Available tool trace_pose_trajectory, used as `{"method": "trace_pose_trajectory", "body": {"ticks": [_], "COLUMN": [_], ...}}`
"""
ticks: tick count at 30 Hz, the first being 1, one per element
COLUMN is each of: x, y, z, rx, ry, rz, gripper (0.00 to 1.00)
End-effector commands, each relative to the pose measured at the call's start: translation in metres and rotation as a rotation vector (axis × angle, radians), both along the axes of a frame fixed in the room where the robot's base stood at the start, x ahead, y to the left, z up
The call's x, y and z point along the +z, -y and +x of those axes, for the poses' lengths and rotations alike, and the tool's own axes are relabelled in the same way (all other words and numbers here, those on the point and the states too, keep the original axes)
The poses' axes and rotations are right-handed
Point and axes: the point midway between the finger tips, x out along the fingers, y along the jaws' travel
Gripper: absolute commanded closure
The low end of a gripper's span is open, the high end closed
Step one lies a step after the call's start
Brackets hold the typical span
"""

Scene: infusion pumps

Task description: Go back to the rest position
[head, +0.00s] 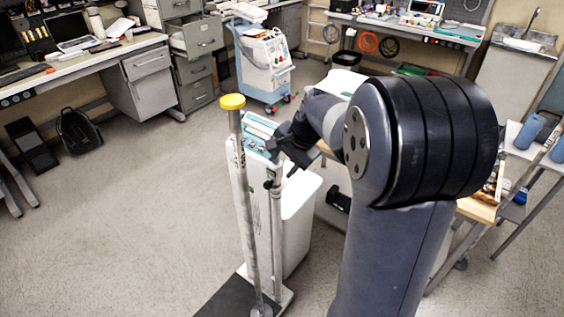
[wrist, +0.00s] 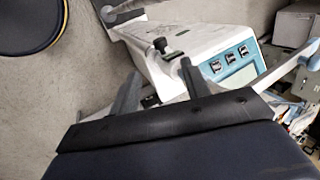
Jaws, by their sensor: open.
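My gripper (head: 290,152) is open at the upper part of a white pump unit (head: 296,200) with a teal panel, just right of a grey pole. In the wrist view, the two dark fingers of my gripper (wrist: 160,88) are spread apart with nothing held between them. The white unit (wrist: 200,48) lies beyond the fingers, with its teal panel (wrist: 232,62) and dark buttons to the right. A black clamp knob (wrist: 160,45) shows past the gap. Whether a finger touches the unit cannot be told.
A grey pole with a yellow cap (head: 233,102) stands close left of my gripper. A dark base plate (head: 236,298) lies on the floor below. A wheeled blue-white machine (head: 264,62) stands behind, and a cluttered bench (head: 112,48) at the back left.

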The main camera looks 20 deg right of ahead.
Motion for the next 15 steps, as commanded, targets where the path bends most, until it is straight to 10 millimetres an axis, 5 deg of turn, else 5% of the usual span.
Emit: {"method": "trace_pose_trajectory", "body": {"ticks": [5, 15], "x": [-0.007, -0.057], "y": [-0.002, -0.017], "z": [0.003, 0.022], "rx": [0.001, 0.002], "ry": [-0.002, -0.004], "rz": [0.001, 0.002], "gripper": [0.55, 0.55]}}
